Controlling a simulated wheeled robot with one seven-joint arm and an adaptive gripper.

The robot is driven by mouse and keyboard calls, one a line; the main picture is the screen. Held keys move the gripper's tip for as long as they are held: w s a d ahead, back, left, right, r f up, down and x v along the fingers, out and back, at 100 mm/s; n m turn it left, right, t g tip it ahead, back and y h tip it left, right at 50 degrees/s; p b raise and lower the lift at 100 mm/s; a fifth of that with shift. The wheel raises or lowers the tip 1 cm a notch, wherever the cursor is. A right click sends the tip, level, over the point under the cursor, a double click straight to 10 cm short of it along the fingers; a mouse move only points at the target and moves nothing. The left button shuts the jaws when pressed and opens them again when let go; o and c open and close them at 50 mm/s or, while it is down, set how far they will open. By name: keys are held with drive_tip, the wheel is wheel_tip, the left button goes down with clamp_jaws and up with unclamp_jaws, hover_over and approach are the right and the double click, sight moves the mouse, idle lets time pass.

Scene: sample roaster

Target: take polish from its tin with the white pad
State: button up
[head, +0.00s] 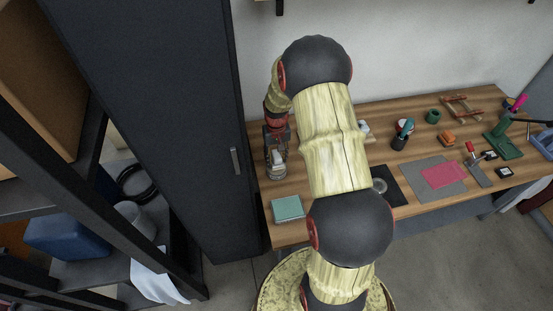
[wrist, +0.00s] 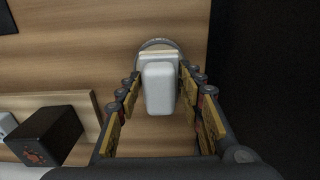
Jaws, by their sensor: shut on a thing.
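My gripper (wrist: 158,88) is shut on the white pad (wrist: 160,92), a pale rounded block held between its two fingers in the wrist view. The tin (wrist: 157,42) shows as a round grey rim just beyond the pad, which hides most of it. I cannot tell whether the pad touches the tin or what is inside. In the head view my gripper (head: 277,150) points down over the left end of the wooden table (head: 303,178), and the pad and tin are too small there to tell apart clearly.
A tall dark cabinet (head: 150,110) stands close on the left. A teal square item (head: 288,208) lies at the table's front left. In the wrist view, a black box (wrist: 47,135) is at lower left. A grey mat (head: 418,168) and several tools occupy the table's right side.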

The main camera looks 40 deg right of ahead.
sight(277, 154)
drive_tip(key=shift+r+p, duration=1.3)
drive_tip(key=shift+r, duration=0.8)
drive_tip(key=shift+s+f, duration=0.1)
